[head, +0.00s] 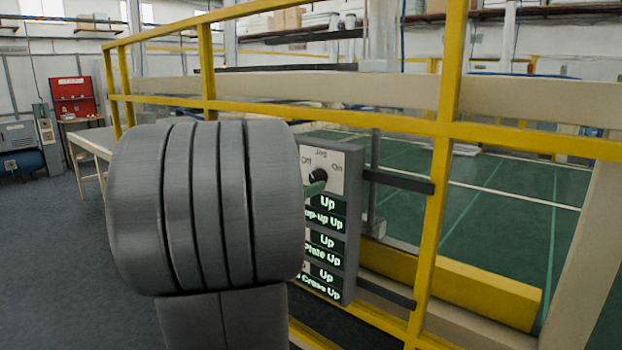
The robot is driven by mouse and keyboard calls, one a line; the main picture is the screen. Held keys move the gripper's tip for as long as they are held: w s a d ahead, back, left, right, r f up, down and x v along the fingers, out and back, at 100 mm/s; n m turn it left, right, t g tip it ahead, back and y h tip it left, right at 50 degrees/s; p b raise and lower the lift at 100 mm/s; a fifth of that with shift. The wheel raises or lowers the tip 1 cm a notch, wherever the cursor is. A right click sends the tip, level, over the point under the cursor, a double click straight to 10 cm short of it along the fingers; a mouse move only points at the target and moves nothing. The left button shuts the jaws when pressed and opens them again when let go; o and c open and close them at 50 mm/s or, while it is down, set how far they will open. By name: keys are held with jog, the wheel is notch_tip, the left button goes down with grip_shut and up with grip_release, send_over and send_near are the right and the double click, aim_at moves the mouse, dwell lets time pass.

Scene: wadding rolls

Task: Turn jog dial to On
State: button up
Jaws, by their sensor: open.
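The jog dial (319,175) is a small black knob on a pale plate at the top of the grey control panel (352,215). "Off" is printed to its upper left and "On" to its upper right; which way the knob points is too small to tell. A small dark grey-green tip, which looks like part of my gripper (313,188), shows at the dial's lower left, close to it or touching; I cannot tell which. The rest of my gripper is hidden behind my thick grey arm, which also covers the panel's left side. Its jaws are open.
Below the dial are several lit green "Up" labels (327,203). The panel stands at a yellow railing (447,150) with dark horizontal bars. Behind the railing lies a green floor (510,215).

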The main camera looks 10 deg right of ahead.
aim_at(314, 180)
jog(key=shift+x, duration=1.7)
jog(key=shift+s, duration=0.1)
jog(key=c, duration=1)
